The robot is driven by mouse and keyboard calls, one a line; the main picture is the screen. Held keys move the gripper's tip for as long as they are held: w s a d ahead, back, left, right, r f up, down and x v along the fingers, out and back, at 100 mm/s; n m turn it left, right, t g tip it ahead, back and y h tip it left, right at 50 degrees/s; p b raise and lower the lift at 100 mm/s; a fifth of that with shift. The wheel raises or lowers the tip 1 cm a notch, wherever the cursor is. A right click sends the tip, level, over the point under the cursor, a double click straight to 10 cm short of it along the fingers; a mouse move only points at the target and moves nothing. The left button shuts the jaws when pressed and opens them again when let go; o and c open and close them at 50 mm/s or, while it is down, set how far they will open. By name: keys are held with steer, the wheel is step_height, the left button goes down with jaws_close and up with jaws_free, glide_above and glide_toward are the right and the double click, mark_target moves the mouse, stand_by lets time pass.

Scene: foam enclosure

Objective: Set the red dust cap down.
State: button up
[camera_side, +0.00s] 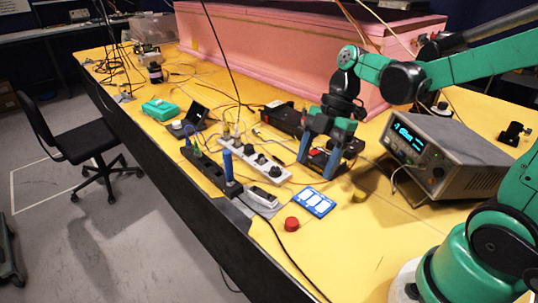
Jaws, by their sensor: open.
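A small red cap (292,224) rests on the yellow table (330,255) near its front edge, just below a blue-and-white panel. I take it to be the red dust cap. My gripper (318,176) hangs pointing down, to the upper right of the cap and clear of it. Its two blue fingers are apart. A dark box with a reddish part (322,158) shows between and behind the fingers. I cannot tell whether the fingers touch it, but nothing is clearly gripped.
A blue-and-white panel (313,202) lies beside the cap. A small yellow cap (359,196) sits right of my gripper. Power strips (255,161) and cables lie to the left. A grey bench instrument (440,150) stands at right. Pink foam (270,50) is behind. Bare table lies right of the red cap.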

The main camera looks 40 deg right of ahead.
steer(key=m+t+h, duration=0.1)
steer(key=m+t, duration=0.1)
steer(key=m, duration=0.4)
steer(key=a+r+m+t+h, duration=0.1)
steer(key=m+t+h, duration=0.1)
steer(key=m, duration=0.4)
steer(key=r+m+t+h, duration=0.1)
steer(key=m+t, duration=0.2)
steer(key=m, duration=0.3)
steer(key=shift+s+a+r+h, duration=0.15)
steer(key=shift+s+a+h, duration=0.15)
steer(key=shift+s+a, duration=0.05)
